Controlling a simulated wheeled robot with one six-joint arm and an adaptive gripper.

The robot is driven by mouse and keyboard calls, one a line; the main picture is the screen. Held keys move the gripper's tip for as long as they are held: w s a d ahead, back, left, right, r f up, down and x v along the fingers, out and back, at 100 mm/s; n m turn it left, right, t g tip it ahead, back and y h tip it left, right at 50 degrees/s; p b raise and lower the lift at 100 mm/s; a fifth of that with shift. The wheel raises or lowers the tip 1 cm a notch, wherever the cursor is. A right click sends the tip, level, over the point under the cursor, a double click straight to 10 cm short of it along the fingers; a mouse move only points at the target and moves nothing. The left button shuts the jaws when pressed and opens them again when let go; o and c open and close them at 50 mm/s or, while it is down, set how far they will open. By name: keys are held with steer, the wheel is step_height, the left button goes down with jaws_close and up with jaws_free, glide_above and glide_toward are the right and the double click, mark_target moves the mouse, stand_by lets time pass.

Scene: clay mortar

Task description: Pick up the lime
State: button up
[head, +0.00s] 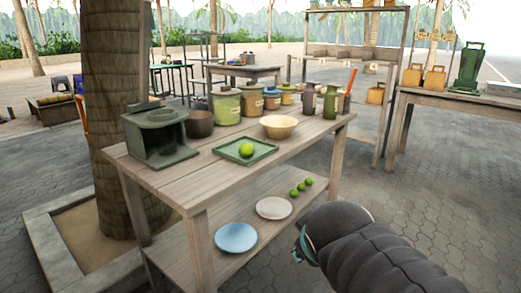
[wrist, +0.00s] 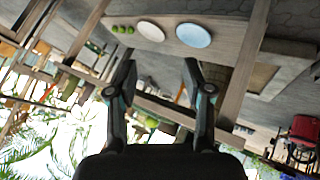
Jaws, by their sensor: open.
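A green lime (head: 246,150) rests on a square green tray (head: 232,158) on top of the wooden table. Three smaller-looking limes (head: 301,187) sit in a row on the lower shelf, right of a white plate (head: 273,208); they show in the wrist view too (wrist: 122,29). My gripper (head: 304,243) is in front of the table at its right, low and apart from the limes, partly hidden by my arm. In the wrist view its fingers (wrist: 158,70) are spread with nothing between them. That view is upside down.
A blue plate (head: 236,238) lies on the lower shelf. On the tabletop are a green stove-like box (head: 158,135), a tan bowl (head: 279,127), a dark pot (head: 199,124) and several jars and bottles. A palm trunk (head: 122,110) stands at the left. Paving right of the table is clear.

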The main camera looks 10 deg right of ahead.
mark_target(249, 148)
steer(key=w+d+r+n+t+y, duration=0.2)
steer(key=w+r+n+t, duration=0.5)
steer(key=w+r+n, duration=1.1)
steer(key=w+a+f+n+y, duration=0.1)
steer(key=w+a+f+n, duration=0.1)
steer(key=w+f+n, duration=0.2)
steer(key=w+a+f+n+g+y, duration=0.1)
steer(key=w+a+f+n+y, duration=0.1)
steer(key=w+n, duration=0.4)
steer(key=w+a+f+n+g+y, duration=0.1)
steer(key=w+a+f+n, duration=0.2)
steer(key=w+f+n, duration=0.2)
steer(key=shift+w+a+f+n+y+b, duration=0.15)
steer(key=shift+a+f+n+y, duration=0.05)
steer(key=shift+n, duration=0.4)
steer(key=shift+w+a+f+n+y+b, duration=0.15)
steer(key=shift+a+n+y, duration=0.05)
steer(key=shift+n, duration=0.4)
steer(key=c, duration=0.8)
steer(key=shift+r, duration=0.15)
